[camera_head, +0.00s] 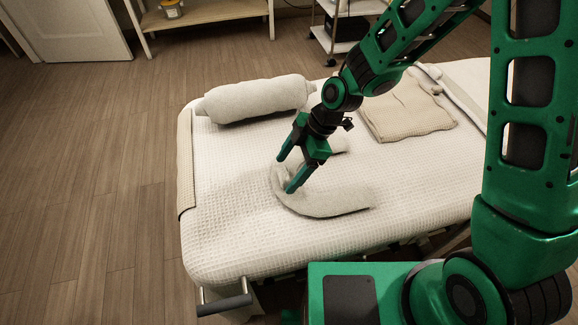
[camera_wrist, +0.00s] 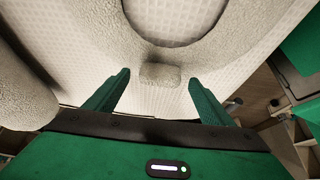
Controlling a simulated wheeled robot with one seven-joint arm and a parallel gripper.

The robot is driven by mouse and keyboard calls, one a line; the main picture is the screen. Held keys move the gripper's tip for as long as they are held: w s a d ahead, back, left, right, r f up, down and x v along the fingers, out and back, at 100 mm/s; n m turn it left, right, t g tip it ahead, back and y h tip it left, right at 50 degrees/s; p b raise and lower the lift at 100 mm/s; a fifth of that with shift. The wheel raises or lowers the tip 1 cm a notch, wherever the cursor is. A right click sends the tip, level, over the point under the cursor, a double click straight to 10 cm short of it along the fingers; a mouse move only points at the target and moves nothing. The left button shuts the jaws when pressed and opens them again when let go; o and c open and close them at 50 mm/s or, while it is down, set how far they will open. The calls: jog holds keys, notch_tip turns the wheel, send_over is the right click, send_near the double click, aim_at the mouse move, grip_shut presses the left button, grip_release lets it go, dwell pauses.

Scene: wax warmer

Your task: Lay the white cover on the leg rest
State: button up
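A white, fluffy, horseshoe-shaped piece (camera_head: 325,205), which looks like the white cover, lies on the bed. A pale grey-white bolster roll (camera_head: 258,101), which looks like the leg rest, lies apart from it near the far-left corner. My gripper (camera_head: 286,173) is over the closed bend of the horseshoe, and my arm hides part of it. In the wrist view, the white piece (camera_wrist: 222,38) curves across the top. Its small tab (camera_wrist: 160,74) shows between my two spread fingers, with gaps on both sides. The roll (camera_wrist: 18,88) shows at the left edge.
The bed (camera_head: 235,235) has a white waffle sheet, with free room at its near-left part. A folded beige towel (camera_head: 405,112) lies to the right. A wooden shelf (camera_head: 205,14) and a white trolley (camera_head: 345,35) stand behind.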

jog(key=shift+r, duration=0.15)
dwell(0.3)
jog(key=v, duration=0.7)
jog(key=shift+d+r, duration=0.2)
jog(key=shift+r, duration=0.1)
dwell(1.3)
jog(key=shift+w, duration=0.1)
jog(key=v, duration=1)
jog(key=shift+d+r, duration=0.25)
jog(key=shift+r, duration=0.05)
jog(key=shift+w, duration=0.1)
dwell(0.3)
jog(key=s+d+r+m+t+h, duration=0.1)
jog(key=s+d+m+h, duration=0.1)
jog(key=d+m, duration=0.6)
jog(key=s+d+r+m+t+h, duration=0.1)
jog(key=s+d+r+m, duration=0.2)
jog(key=d, duration=0.9)
jog(key=s+d+m+h, duration=0.2)
jog(key=s+d+m, duration=1.1)
jog(key=s+m, duration=0.2)
jog(key=shift+s+d+m+g, duration=0.3)
jog(key=shift+s+d+m, duration=0.1)
jog(key=shift+m, duration=0.4)
